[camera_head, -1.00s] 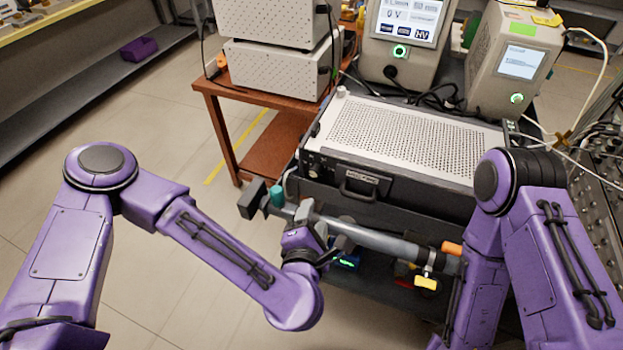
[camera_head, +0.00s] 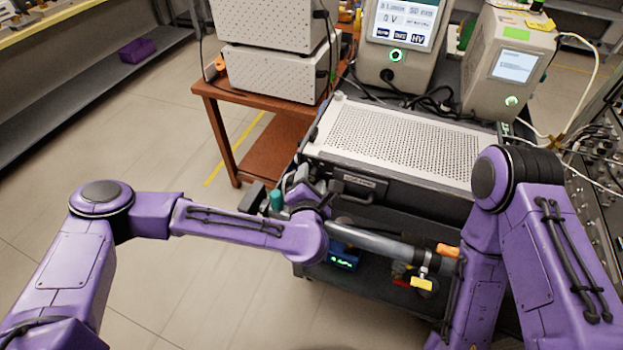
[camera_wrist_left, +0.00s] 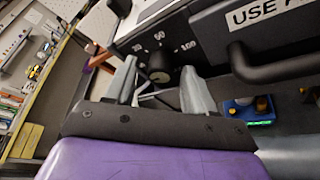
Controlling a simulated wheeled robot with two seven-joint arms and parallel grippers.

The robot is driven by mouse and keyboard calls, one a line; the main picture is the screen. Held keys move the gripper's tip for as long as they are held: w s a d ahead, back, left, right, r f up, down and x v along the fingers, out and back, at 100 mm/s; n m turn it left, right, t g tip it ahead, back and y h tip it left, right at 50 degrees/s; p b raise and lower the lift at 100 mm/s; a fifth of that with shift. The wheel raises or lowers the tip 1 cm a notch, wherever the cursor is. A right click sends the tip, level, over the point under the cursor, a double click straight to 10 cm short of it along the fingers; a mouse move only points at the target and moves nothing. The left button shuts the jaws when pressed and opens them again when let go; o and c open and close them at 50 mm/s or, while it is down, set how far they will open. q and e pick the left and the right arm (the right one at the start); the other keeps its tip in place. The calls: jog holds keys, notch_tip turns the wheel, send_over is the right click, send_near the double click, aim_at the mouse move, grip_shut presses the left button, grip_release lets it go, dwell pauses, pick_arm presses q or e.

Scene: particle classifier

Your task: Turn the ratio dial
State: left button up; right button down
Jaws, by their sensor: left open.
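The ratio dial (camera_wrist_left: 159,65) is a small dark round knob on the black front panel of the perforated-top instrument (camera_head: 410,140). White scale numbers stand around it in the left wrist view. My left gripper (camera_wrist_left: 157,78) is open, with one grey finger on each side of the dial. I cannot tell whether either finger touches it. In the head view my left gripper (camera_head: 297,178) is at the left end of the front panel, and the dial is hidden there behind my wrist. My right arm shows at the right, but its gripper is out of view.
A black handle (camera_wrist_left: 275,65) sticks out of the panel to the right of the dial. A grey pipe (camera_head: 375,243) with a yellow valve handle (camera_head: 421,284) runs below the instrument. An orange-brown table (camera_head: 215,95) stands at the left. The floor at left is clear.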

pick_arm(q)
grip_shut()
jog(key=shift+d+m+t+y, duration=0.1)
jog(key=shift+m+t+y, duration=0.35)
jog(key=shift+m, duration=0.65)
jog(key=shift+f+m+t+y+b, duration=0.1)
jog(key=shift+m+t+y+b, duration=0.25)
jog(key=shift+m+t+b, duration=0.85)
jog(key=shift+m+g+p, duration=0.35)
jog(key=shift+m+p, duration=0.05)
jog(key=shift+m, duration=0.1)
grip_release()
